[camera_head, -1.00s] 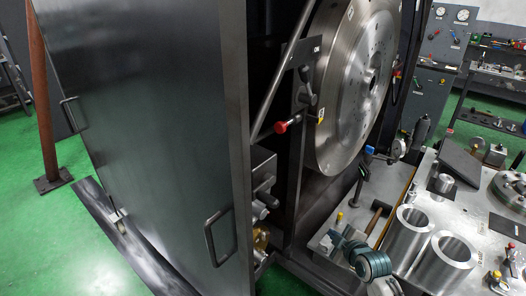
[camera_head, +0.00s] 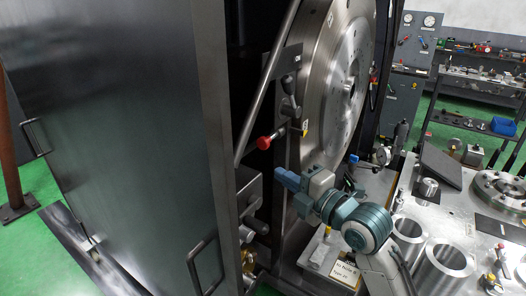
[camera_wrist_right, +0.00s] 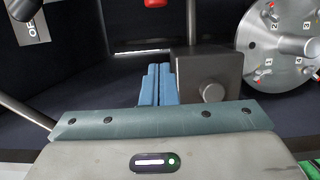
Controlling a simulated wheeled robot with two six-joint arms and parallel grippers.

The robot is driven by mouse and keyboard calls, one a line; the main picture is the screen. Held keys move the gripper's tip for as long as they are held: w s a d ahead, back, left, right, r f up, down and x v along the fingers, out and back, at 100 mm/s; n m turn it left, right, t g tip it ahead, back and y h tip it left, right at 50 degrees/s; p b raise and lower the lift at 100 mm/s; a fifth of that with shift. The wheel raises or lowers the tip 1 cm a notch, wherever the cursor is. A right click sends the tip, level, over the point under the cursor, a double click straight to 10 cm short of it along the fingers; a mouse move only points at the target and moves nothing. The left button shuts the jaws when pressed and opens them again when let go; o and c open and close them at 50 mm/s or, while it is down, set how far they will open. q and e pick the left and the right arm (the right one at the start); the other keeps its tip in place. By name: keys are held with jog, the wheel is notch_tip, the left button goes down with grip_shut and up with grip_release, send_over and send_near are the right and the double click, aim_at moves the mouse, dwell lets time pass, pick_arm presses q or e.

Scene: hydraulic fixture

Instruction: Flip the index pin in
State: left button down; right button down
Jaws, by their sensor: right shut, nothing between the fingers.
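A red knob (camera_head: 264,142) on a short rod sticks out to the left from a dark bracket (camera_head: 285,105) beside the big steel disc (camera_head: 335,70); it looks like the index pin's handle. A dark lever (camera_head: 291,110) sits just above it on the bracket. My right gripper (camera_head: 281,179) is shut and empty, its blue fingers below the knob and apart from it. In the right wrist view the blue fingers (camera_wrist_right: 158,84) are together, and the red knob (camera_wrist_right: 155,3) is cut off at the top edge. My left gripper is not in view.
A grey block (camera_wrist_right: 205,80) stands close to the right of the fingers in the wrist view. A large dark cabinet door (camera_head: 110,140) fills the left. A bench (camera_head: 410,185) with steel cylinders (camera_head: 445,265) is at the right.

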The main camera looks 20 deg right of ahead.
aim_at(265, 142)
jog(key=w+a+p, duration=0.1)
jog(key=w+p, duration=0.4)
jog(key=w, duration=0.6)
jog(key=shift+w, duration=0.35)
jog(key=shift+d+f, duration=0.1)
jog(key=shift+w+d+b, duration=1.05)
jog(key=shift+d+b, duration=0.15)
jog(key=shift+d, duration=0.1)
